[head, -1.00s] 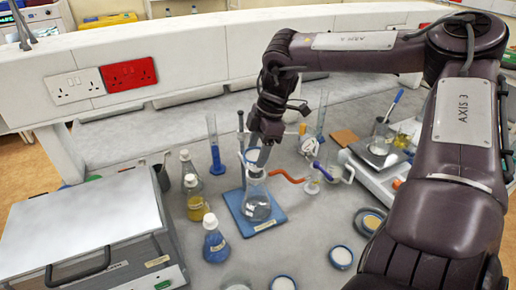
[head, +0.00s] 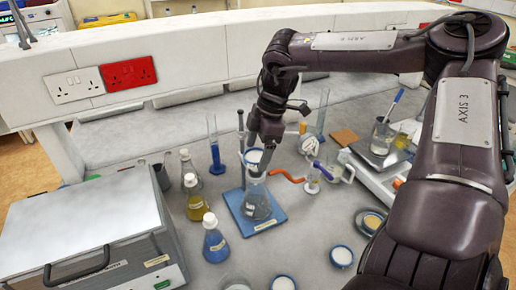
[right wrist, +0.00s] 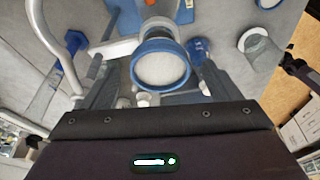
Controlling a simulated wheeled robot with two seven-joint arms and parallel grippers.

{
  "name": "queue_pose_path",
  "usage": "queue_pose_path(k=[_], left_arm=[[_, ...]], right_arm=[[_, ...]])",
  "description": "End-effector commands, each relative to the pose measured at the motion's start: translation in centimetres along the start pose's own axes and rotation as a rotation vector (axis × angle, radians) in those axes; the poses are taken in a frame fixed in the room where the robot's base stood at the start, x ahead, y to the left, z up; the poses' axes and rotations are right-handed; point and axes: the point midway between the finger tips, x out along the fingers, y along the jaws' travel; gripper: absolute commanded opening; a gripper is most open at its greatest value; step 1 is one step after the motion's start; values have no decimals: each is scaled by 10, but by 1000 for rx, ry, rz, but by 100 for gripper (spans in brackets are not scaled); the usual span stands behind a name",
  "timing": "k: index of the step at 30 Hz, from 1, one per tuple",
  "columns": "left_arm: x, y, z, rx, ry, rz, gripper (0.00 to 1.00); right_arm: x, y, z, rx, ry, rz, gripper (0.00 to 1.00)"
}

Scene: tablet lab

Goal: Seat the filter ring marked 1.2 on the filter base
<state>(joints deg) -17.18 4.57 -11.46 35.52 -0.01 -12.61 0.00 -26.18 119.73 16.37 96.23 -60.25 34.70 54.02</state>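A blue-rimmed filter ring with a white disc (head: 253,156) is at the top of the glass flask (head: 257,205), where the filter base would be largely covered. It also shows face-on in the right wrist view (right wrist: 160,67). I cannot read a mark on it, nor tell whether it sits fully down. My right gripper (head: 259,170) is right at the flask's top. In the right wrist view its fingers stand apart on both sides of the ring, with gaps showing. My left gripper is not in view.
The flask stands on a blue mat (head: 243,222). Stoppered bottles (head: 215,240) stand to the left, beside a grey-lidded instrument (head: 75,225). A tall blue cylinder (head: 215,150) stands behind. A balance (head: 380,165) is at the right.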

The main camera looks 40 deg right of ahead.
Motion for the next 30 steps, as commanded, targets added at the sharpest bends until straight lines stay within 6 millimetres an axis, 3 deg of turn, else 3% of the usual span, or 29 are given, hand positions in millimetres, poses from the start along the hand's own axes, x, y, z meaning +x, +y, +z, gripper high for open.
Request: queue_pose_path(k=[10, 21, 30], left_arm=[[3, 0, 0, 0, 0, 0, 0], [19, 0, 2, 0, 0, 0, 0], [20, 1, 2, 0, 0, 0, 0]], right_arm=[[-6, 1, 0, -1, -1, 3, 84], [-64, 1, 0, 1, -2, 4, 84], [-78, 0, 0, 1, 0, 0, 84]])
